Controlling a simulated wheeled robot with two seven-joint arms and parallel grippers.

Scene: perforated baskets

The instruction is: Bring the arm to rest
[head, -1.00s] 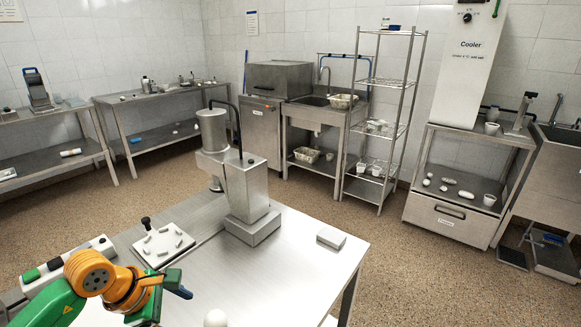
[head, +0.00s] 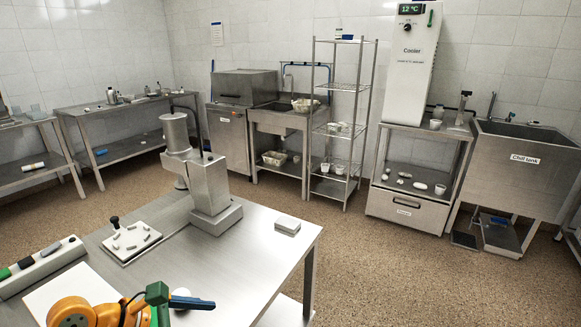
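My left arm enters at the bottom left of the head view, orange and green. Its gripper (head: 172,301) is over the near part of the steel table (head: 240,265), low in the picture. A blue part sticks out to the right at its end; I cannot tell whether it is a finger or something held. A small pale rounded thing (head: 180,292) shows just behind the blue part, mostly hidden. The finger gap is not visible. My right gripper is not in view.
A wire rack (head: 340,120), cooler (head: 412,65) and chill tank (head: 520,170) stand behind.

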